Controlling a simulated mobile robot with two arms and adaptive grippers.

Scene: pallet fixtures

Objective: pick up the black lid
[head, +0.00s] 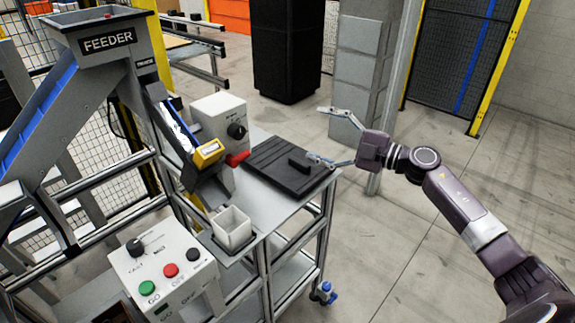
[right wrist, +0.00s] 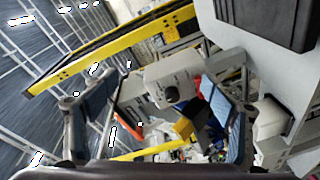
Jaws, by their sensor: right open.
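The black lid (head: 277,172) lies flat on the grey metal table (head: 262,205). It is a dark square plate with a raised bar handle (head: 299,163) on top. In the right wrist view a dark slab that looks like the lid (right wrist: 262,20) shows at the top right, cut off by the frame edge. My right gripper (head: 316,133) is open and empty. It is at the lid's right far side, with its fingers pointing left. The lower finger appears near the handle in the picture; I cannot tell its height above the lid. My left gripper is not in view.
A feeder chute (head: 178,125) and a white box with a black knob (head: 220,118) stand left of the lid. A white square cup (head: 232,228) and a button panel (head: 165,265) are nearer. A grey post (head: 400,75) stands behind my right arm. Open floor lies right.

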